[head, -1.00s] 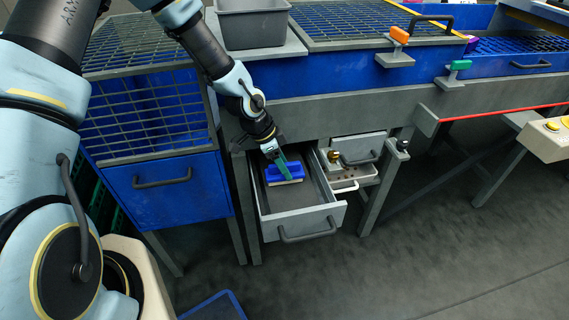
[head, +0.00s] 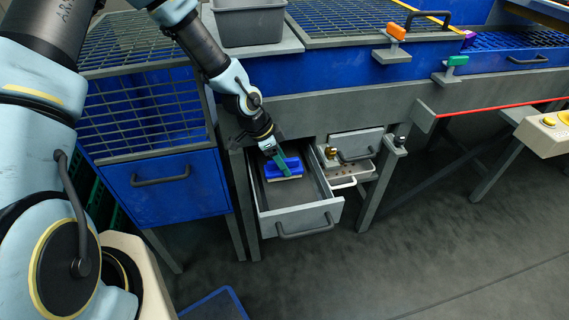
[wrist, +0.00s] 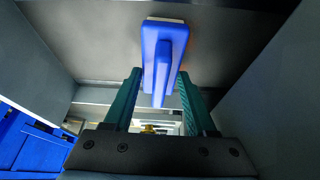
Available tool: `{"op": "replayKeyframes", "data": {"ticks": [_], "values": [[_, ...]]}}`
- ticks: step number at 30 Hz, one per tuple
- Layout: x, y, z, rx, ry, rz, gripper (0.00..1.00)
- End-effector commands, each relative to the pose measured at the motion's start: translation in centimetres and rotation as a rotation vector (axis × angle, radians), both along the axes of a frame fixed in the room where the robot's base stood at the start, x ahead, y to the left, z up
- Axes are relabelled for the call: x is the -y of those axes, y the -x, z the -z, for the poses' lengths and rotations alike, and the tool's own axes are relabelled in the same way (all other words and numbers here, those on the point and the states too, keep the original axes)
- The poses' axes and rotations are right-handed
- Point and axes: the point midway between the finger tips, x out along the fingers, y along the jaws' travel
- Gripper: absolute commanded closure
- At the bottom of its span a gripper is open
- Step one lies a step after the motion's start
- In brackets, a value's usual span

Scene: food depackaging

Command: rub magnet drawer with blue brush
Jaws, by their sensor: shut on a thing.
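The blue brush (head: 293,165) is in an open grey drawer (head: 325,213) under the bench. My gripper (head: 281,163) reaches down into this drawer with its green fingers at the brush. In the wrist view, the fingers (wrist: 160,82) are on either side of the brush's raised grip, shut on it, and the blue brush body (wrist: 164,38) shows beyond the fingertips. A pale edge of the brush shows against the grey drawer surface; I cannot tell how firmly it touches.
A blue cabinet with a closed drawer (head: 163,197) stands to the left. A grey bin (head: 249,24) sits on the bench above. The floor in front of the drawers is clear.

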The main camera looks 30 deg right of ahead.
Motion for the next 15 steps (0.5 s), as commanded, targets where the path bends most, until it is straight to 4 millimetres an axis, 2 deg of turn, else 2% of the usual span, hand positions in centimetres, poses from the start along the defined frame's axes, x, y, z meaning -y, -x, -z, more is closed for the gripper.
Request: {"op": "replayKeyframes", "data": {"ticks": [1,13,15], "values": [[-0.7,-3.2,0.5,0.034,0.0,-0.055,0.88],[-1.4,-1.5,0.5,0.032,-0.002,-0.058,0.87],[-1.6,-0.9,0.4,0.033,-0.001,-0.057,1.0]]}}
